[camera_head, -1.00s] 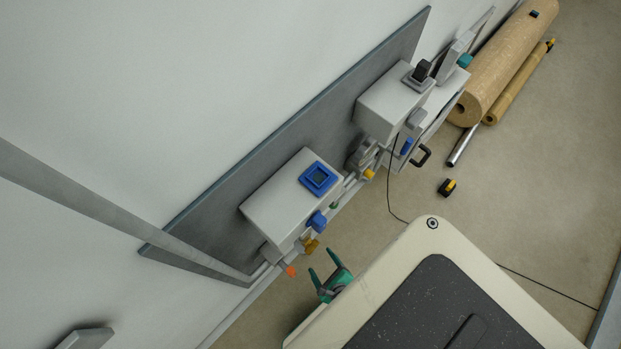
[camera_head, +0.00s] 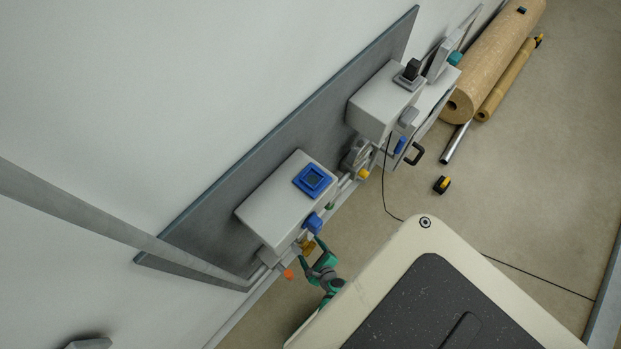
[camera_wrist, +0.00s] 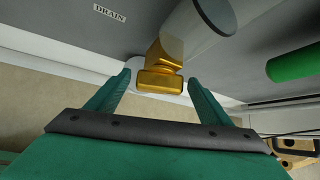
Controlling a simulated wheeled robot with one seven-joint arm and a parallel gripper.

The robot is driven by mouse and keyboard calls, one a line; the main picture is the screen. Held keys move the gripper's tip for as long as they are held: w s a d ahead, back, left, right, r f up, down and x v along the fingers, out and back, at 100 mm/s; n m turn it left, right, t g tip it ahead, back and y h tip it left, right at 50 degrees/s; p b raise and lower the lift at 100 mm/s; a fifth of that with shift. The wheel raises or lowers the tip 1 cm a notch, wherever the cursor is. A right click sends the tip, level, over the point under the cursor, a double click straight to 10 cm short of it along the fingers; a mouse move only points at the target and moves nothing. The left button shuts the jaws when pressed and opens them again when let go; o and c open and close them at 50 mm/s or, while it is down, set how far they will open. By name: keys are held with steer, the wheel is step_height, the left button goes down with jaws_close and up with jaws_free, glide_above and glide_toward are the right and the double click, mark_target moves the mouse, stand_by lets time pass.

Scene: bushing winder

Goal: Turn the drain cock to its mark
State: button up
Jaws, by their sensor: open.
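The drain cock is a small gold-yellow fitting (camera_wrist: 160,72) in the wrist view, with a flat handle facing me. It sits below a grey cylinder, with a "DRAIN" label (camera_wrist: 110,14) to its upper left. In the head view the yellow cock (camera_head: 307,247) is on the underside of the left grey box. My green gripper (camera_wrist: 160,92) is open, its two fingers on either side of the cock and a little short of it. In the head view my gripper (camera_head: 310,252) is close beside the cock and partly covers it. I cannot make out the target mark.
An orange tag (camera_head: 288,274) hangs left of the cock. A blue knob (camera_head: 313,223) is just above it. A green cylinder (camera_wrist: 294,64) shows at right in the wrist view. A thin cable (camera_head: 385,190) hangs farther right. The floor in front is mostly clear.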

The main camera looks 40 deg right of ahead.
steer(key=shift+c, duration=0.2)
steer(key=c, duration=1)
steer(key=shift+w+n+h, duration=0.1)
steer(key=shift+n+h, duration=0.2)
steer(key=shift+h, duration=0.2)
steer(key=shift+a, duration=0.1)
steer(key=o, duration=1)
steer(key=shift+o, duration=0.2)
steer(key=v, duration=1.1)
steer(key=shift+f, duration=0.25)
